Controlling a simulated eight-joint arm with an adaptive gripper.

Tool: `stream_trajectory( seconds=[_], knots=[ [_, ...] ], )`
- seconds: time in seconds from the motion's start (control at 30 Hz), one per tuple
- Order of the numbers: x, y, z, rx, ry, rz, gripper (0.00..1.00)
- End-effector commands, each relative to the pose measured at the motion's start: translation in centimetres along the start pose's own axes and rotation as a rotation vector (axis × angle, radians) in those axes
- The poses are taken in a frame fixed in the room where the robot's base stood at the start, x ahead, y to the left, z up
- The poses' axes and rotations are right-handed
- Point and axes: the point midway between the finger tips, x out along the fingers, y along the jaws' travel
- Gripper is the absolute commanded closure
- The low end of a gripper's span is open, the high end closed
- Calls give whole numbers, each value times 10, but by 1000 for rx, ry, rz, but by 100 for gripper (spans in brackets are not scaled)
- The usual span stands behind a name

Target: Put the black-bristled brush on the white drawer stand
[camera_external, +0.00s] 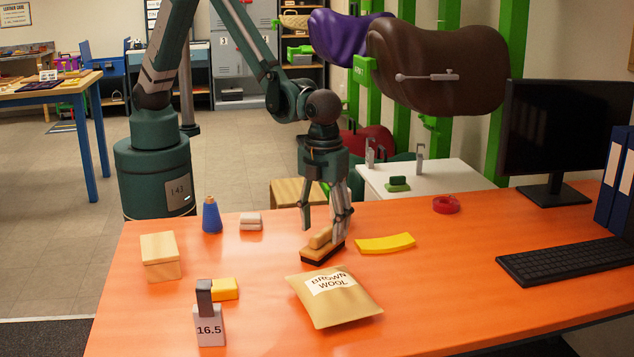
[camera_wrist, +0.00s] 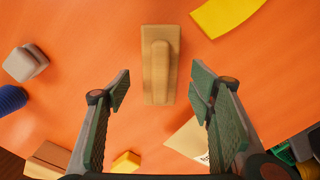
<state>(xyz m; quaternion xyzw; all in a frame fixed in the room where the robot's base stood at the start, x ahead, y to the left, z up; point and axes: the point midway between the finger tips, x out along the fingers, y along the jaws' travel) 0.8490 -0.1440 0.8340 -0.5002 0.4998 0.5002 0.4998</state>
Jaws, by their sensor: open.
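The black-bristled brush (camera_external: 322,246) lies on the orange table, wooden back and handle up, dark bristles down. In the wrist view the brush (camera_wrist: 158,65) shows as a wooden block with a raised grip, ahead of and between my fingers. My gripper (camera_external: 327,220) is open and points down just above the brush; it also shows in the wrist view (camera_wrist: 158,95) with nothing between its pads. The white drawer stand (camera_external: 440,176) is beyond the table's far edge, partly hidden by the table. A green block-like item (camera_external: 398,183) lies on its top.
A yellow curved piece (camera_external: 385,243) lies right of the brush and a brown wool packet (camera_external: 334,296) in front. A blue cone (camera_external: 212,215), pale blocks (camera_external: 251,221) and a wooden box (camera_external: 160,256) are left. A red tape roll (camera_external: 446,204), keyboard (camera_external: 565,260) and monitor (camera_external: 555,130) are right.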

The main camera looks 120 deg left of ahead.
Motion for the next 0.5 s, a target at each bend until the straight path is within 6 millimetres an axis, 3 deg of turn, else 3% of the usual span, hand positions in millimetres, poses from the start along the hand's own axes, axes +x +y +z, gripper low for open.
stream_trajectory(
  seconds=[0.3,0.5],
  knots=[
    [36,0,2,0,0,0,46],
    [45,0,2,0,0,0,46]
  ],
)
